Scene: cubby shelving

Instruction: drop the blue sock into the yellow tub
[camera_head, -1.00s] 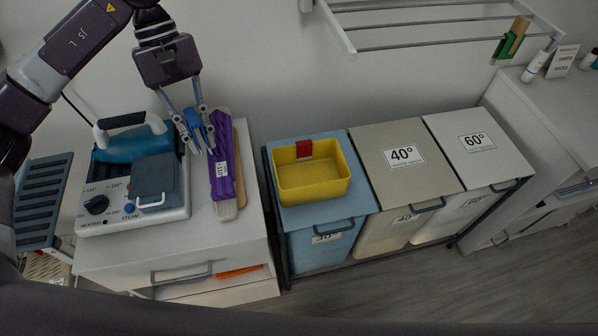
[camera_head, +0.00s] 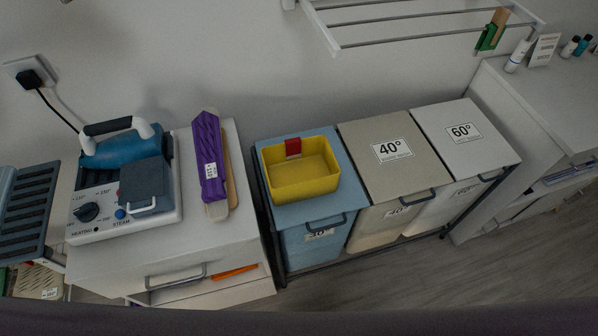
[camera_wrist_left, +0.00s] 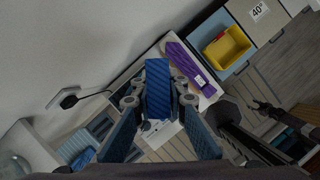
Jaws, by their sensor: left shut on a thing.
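The yellow tub (camera_head: 301,186) stands upright on the blue bin's lid, with a red patch on its back wall. Its inside looks empty. It also shows in the left wrist view (camera_wrist_left: 228,52), at the upper right. My left gripper (camera_wrist_left: 158,100) is shut on the blue sock (camera_wrist_left: 158,80), a ribbed blue piece held between the fingertips. In the wrist view the sock is apart from the tub. My left gripper is outside the head view. A dark gripper of mine, seemingly the right (camera_wrist_left: 264,108), shows small at the right of the wrist view; its jaws are unclear.
A steam iron station (camera_head: 125,180) and a purple sleeve board (camera_head: 209,160) are on the white cabinet left of the tub. The blue bin lid (camera_head: 292,216) sits beside the 40° bin (camera_head: 388,165) and 60° bin (camera_head: 462,135). A drying rack (camera_head: 420,22) hangs above.

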